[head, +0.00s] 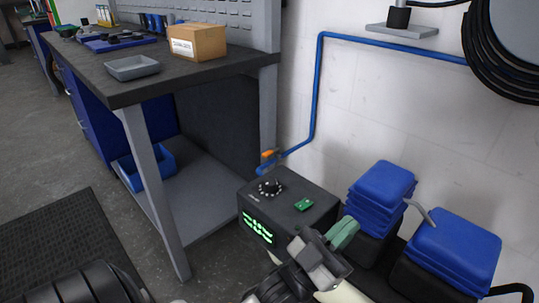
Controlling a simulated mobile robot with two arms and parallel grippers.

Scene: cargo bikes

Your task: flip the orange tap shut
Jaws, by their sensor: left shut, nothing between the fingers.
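The orange tap (267,155) is a small lever at the lower end of the blue pipe (316,90), low by the wall and close to the workbench leg. It is too small to tell its exact angle. My right gripper is not in view.
A black box (290,205) with a dial and green display stands below the tap. The workbench (150,85) with a cardboard box (197,42) and grey tray (133,68) is at left.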

